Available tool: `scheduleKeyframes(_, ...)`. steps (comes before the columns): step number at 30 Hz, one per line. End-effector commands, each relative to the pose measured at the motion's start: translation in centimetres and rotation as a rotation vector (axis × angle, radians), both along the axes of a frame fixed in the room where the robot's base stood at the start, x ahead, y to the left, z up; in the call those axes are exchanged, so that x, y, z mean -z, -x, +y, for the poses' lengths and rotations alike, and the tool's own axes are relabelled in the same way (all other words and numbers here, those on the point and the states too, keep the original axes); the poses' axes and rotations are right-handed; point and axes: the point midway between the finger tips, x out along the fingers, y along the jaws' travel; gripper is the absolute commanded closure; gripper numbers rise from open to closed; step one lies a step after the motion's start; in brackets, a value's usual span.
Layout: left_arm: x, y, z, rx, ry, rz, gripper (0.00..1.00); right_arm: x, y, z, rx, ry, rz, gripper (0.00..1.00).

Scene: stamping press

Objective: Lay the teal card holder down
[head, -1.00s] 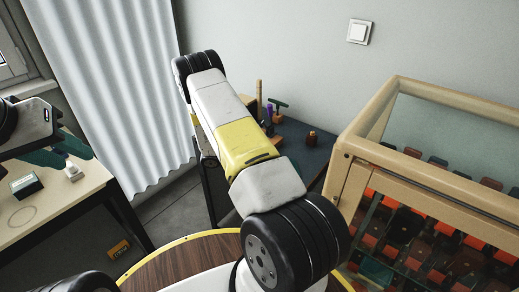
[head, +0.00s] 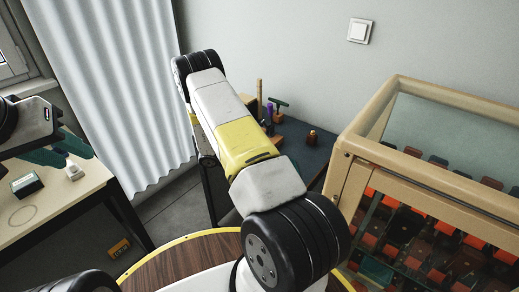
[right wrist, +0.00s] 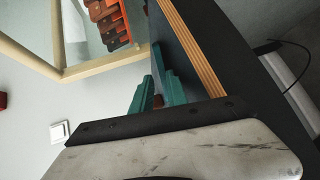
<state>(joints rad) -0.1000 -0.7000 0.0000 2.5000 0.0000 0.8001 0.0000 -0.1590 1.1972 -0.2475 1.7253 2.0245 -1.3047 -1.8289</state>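I cannot clearly pick out the teal card holder; a teal flat piece (head: 376,270) shows low in the glazed case among red and brown ones, and I cannot tell whether it is the one. My left gripper (head: 62,155), with teal fingers, is at the left above the pale table, its fingers apart. My right gripper is hidden in the head view behind my own arm. In the right wrist view its teal fingers (right wrist: 157,92) stand apart, with a small reddish-brown patch seen between them. I see no card holder held there.
The wooden-framed glazed case (head: 365,125) stands at the right. A dark table (head: 305,155) with small tools and a small brown bottle (head: 312,137) is behind my right arm. The pale table (head: 75,192) holds a dark green box (head: 27,184) and a small white thing (head: 73,171).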

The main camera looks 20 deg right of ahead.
Motion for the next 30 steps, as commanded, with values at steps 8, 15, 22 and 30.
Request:
scheduleKeyframes(8,0.0,0.0,0.0,0.000,0.000,0.000,0.64,0.0,-0.4,1.2,-0.001,0.000,0.001,0.81)
scheduleKeyframes(15,0.0,0.0,0.0,0.000,0.000,0.000,0.64,0.0,-0.7,2.0,-0.001,0.000,0.000,0.81)
scheduleKeyframes(22,0.0,0.0,0.0,0.000,0.000,0.000,0.64,0.0,-0.9,2.9,-0.001,0.000,0.000,0.81)
scheduleKeyframes(30,0.0,0.0,0.0,0.000,0.000,0.000,0.64,0.0,-1.0,3.1,0.000,0.000,0.000,0.81)
